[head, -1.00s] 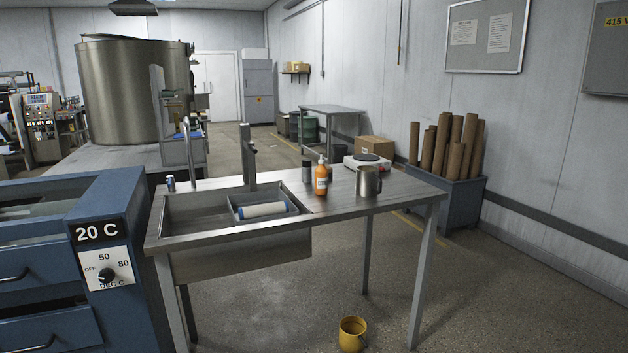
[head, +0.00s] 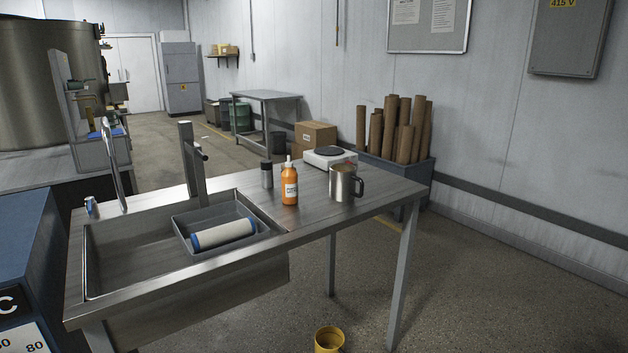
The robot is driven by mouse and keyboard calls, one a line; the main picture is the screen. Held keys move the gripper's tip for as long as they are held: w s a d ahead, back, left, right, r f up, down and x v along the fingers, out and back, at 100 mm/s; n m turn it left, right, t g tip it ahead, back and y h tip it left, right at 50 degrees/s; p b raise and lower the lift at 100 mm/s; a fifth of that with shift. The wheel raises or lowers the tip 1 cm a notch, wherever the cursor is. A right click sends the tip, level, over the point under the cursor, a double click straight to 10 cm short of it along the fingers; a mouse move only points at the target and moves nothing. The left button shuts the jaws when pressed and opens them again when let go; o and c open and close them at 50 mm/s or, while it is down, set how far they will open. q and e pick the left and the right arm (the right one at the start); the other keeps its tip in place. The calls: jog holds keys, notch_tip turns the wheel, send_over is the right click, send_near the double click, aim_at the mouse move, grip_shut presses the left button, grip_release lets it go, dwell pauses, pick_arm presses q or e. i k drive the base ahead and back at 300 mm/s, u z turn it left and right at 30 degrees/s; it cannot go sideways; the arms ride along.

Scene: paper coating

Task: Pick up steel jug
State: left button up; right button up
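The steel jug (head: 342,183) stands upright on the right part of the metal sink table (head: 315,208). Its dark handle is on its right side. An orange bottle (head: 289,186) with a white nozzle stands to its left, apart from it. A white hot plate (head: 330,157) sits just behind the jug. Neither of my grippers shows in the head view.
A dark bottle (head: 267,174) stands behind the orange one. The sink (head: 130,255) on the left holds a grey tray with a white and blue roller (head: 224,234). A yellow bucket (head: 328,340) is on the floor in front. Open floor lies right of the table.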

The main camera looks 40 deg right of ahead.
aim_at(343, 177)
jog(key=z, duration=0.5)
jog(key=i, duration=0.9)
jog(key=z, duration=0.85)
